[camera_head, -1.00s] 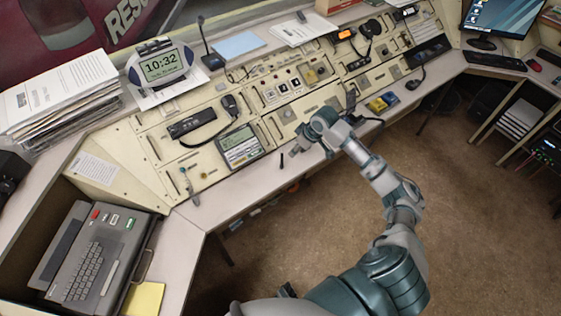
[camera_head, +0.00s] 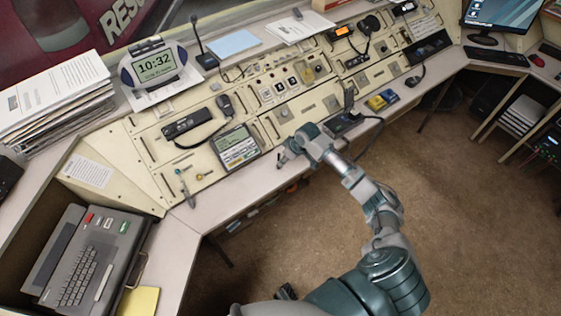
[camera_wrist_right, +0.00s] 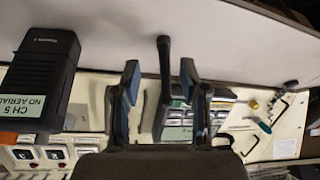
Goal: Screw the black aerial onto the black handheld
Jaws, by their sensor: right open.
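The black aerial (camera_wrist_right: 164,75) is a slim dark rod in the right wrist view, lying between the two spread fingers of my right gripper (camera_wrist_right: 158,78), with a gap to either side near the fingertips. In the head view my right gripper (camera_head: 283,157) is low over the desk's front edge and hides most of the aerial. The black handheld (camera_wrist_right: 42,75) is at the left of the wrist view, with a label reading "CH 5 NO AERIAL". My left gripper is not seen.
The sloped cream console panel (camera_head: 205,165) rises behind the desk edge (camera_head: 225,196). A grey keypad unit (camera_head: 237,147) is just left of my right gripper. A yellow-and-blue item (camera_head: 381,99) lies to the right. A typewriter-like keyboard unit (camera_head: 85,265) is at lower left.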

